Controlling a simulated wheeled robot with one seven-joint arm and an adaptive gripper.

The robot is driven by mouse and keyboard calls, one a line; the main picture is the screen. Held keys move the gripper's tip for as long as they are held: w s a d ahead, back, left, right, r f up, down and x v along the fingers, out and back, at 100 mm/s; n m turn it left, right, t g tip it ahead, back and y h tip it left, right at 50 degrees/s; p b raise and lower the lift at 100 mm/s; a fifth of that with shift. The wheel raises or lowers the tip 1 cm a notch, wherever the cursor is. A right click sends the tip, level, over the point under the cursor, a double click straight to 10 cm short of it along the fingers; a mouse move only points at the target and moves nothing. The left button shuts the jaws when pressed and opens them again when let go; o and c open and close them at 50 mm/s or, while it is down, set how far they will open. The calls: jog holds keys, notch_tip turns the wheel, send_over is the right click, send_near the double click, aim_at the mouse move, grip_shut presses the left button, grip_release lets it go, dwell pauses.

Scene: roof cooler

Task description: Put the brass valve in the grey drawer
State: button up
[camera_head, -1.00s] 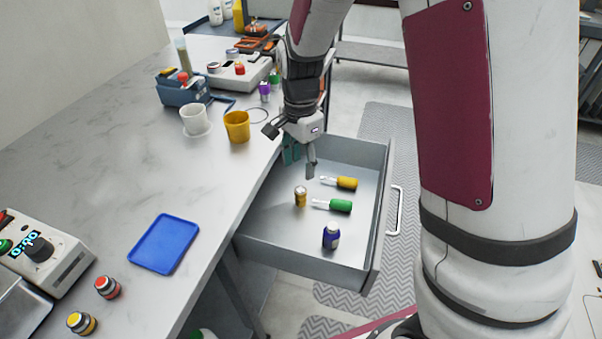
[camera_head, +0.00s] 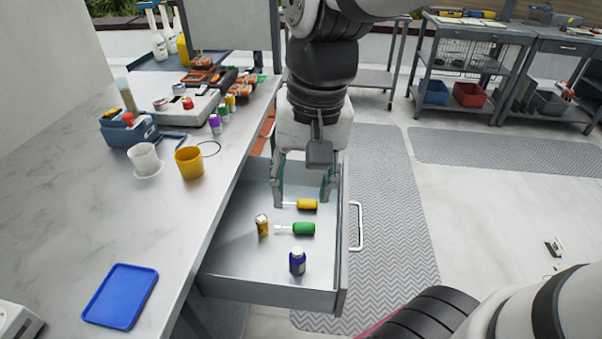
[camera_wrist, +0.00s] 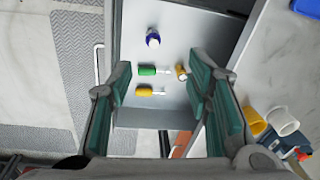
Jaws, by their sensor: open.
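The grey drawer (camera_head: 230,258) is pulled open beside the white worktop. A small brass-coloured piece with a pale top, which looks like the brass valve (camera_head: 262,225), stands upright inside it towards the left side. It also shows in the wrist view (camera_wrist: 181,73). My gripper (camera_head: 302,198) is open and empty, pointing down over the far part of the drawer, apart from the brass piece. In the wrist view my gripper's green-padded fingers (camera_wrist: 158,88) are spread wide, with nothing between them.
The drawer also holds a yellow-handled screwdriver (camera_head: 306,205), a green-handled screwdriver (camera_head: 303,229) and a blue bottle (camera_head: 297,262). On the worktop are a blue tray (camera_head: 121,296), a yellow cup (camera_head: 189,163) and a white cup (camera_head: 144,157). Floor to the right is largely clear.

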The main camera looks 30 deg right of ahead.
jog(key=s+n, duration=0.5)
jog(key=s, duration=0.7)
jog(key=shift+d+r+t+h, duration=0.3)
jog(key=shift+d+r, duration=0.05)
jog(key=shift+d, duration=0.1)
jog(key=shift+r, duration=0.1)
